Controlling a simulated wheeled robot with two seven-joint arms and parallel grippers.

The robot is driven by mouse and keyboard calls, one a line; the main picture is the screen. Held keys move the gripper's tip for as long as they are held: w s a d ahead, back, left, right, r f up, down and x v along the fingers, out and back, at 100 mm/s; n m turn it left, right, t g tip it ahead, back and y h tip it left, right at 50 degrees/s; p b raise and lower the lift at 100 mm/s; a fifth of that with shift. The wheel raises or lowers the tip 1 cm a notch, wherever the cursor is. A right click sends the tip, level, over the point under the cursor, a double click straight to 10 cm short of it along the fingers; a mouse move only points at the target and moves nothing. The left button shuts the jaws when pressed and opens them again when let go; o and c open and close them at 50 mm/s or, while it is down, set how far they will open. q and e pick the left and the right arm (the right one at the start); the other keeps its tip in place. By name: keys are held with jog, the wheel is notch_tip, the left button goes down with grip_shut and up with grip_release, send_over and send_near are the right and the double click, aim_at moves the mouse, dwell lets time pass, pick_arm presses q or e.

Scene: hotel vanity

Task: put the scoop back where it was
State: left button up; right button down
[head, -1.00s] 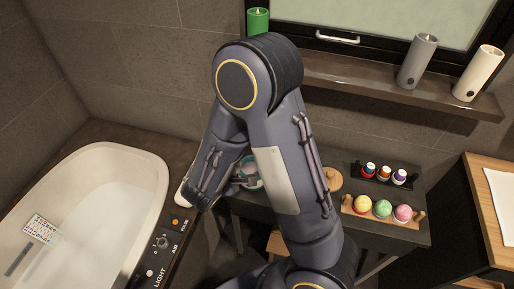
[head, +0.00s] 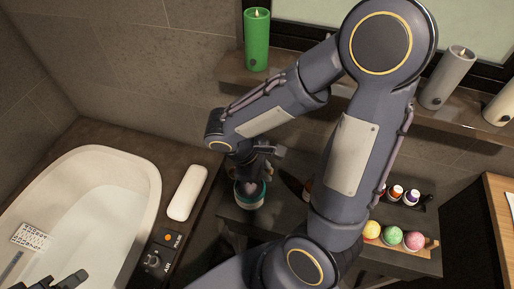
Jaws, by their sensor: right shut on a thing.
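My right gripper (head: 258,166) points down just above a teal-rimmed jar (head: 251,203) on the dark side table. It is shut on the scoop, which is mostly hidden by the fingers and the jar's rim. I cannot tell whether the scoop touches the jar's contents. Something pale shows inside the jar's mouth. Part of my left gripper (head: 68,281) shows at the bottom left edge over the bathtub; its jaws cannot be made out.
A white bath pillow (head: 187,192) lies on the tub's dark ledge, left of the jar. Bath bombs (head: 392,235) and small bottles (head: 396,192) stand on the right, partly behind my arm. A green candle (head: 257,40) stands on the shelf (head: 236,72) above.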

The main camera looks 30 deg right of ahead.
jog(key=w+d+f+p, duration=0.1)
jog(key=w+d+f, duration=0.2)
jog(key=f, duration=0.1)
jog(key=w+d+f+p, duration=0.1)
jog(key=w+d+f, duration=0.3)
jog(key=w+d+f+p, duration=0.1)
jog(key=w+d+f, duration=0.2)
jog(key=f, duration=0.1)
jog(key=shift+w+d+f, duration=0.15)
jog(key=shift+f, duration=0.45)
jog(key=c, duration=1.5)
grip_release()
jog(key=shift+c, duration=0.2)
jog(key=shift+o, duration=0.3)
